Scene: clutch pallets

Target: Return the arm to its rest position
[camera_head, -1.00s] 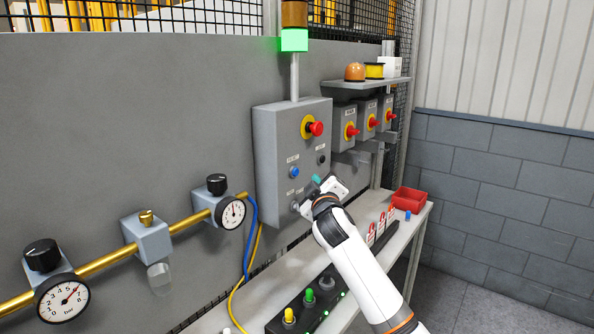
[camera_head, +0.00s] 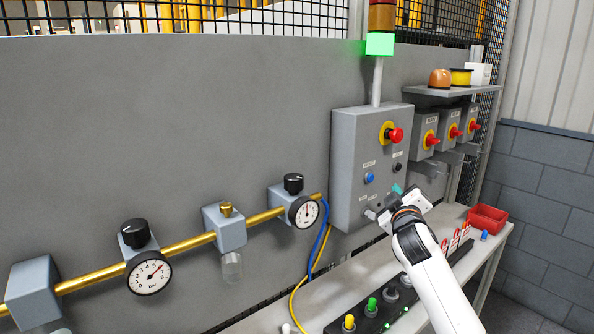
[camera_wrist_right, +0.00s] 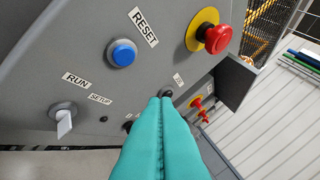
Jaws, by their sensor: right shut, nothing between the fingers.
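My right arm (camera_head: 433,275) reaches up from the bottom of the head view, white with dark joints. Its gripper (camera_head: 397,189) is in front of the lower right of the grey control box (camera_head: 350,150). In the right wrist view the teal fingers (camera_wrist_right: 160,101) are pressed together with nothing between them. They point at the panel face near a small dark button (camera_wrist_right: 168,94); I cannot tell whether they touch it. My left gripper is not in view.
The box carries a blue reset button (camera_wrist_right: 122,52), a red emergency stop (camera_wrist_right: 217,39) and a run/setup switch (camera_wrist_right: 62,122). A bench (camera_head: 325,290) below holds a red bin (camera_head: 487,218), red tags and a lit button strip. A brass pipe with gauges (camera_head: 149,274) runs left.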

